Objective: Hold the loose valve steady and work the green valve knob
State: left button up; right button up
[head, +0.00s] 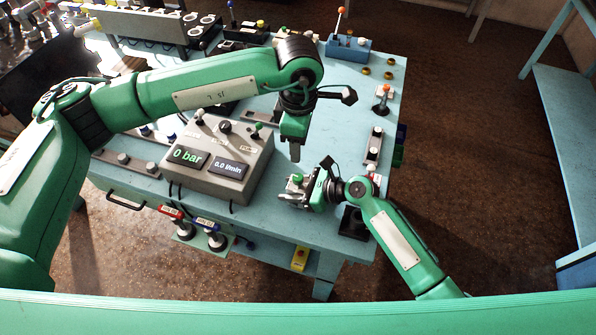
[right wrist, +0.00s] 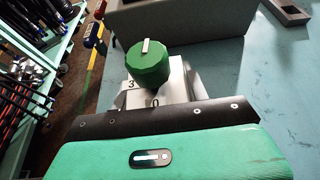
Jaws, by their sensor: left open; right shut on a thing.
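The loose valve is a pale grey block (right wrist: 178,82) with a green knob (right wrist: 148,64) on top, seen in the right wrist view. The knob has a white pointer line, and the digits 3 and 0 show on the block. My right gripper (head: 292,199) is shut on the valve near the table's right front part. The knob also shows small in the head view (head: 297,179). My left gripper (head: 295,152) is open and points down above the table, behind and above the valve, apart from the knob. Its finger gap is hard to see.
A grey console (head: 218,160) reading 0 bar and 0.0 l/min stands left of the valve on the light blue table (head: 345,100). A blue box with an orange-tipped lever (head: 347,48) is at the back. Small fittings line the right edge. A blue shelf (head: 570,140) stands far right.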

aim_at(298, 177)
pick_arm(q)
notch_tip(298, 177, down, 12)
jog(key=m, duration=0.6)
dwell(0.4)
jog(key=c, duration=1)
jog(key=shift+n, duration=0.9)
jog(key=o, duration=1)
jog(key=shift+r, duration=0.1)
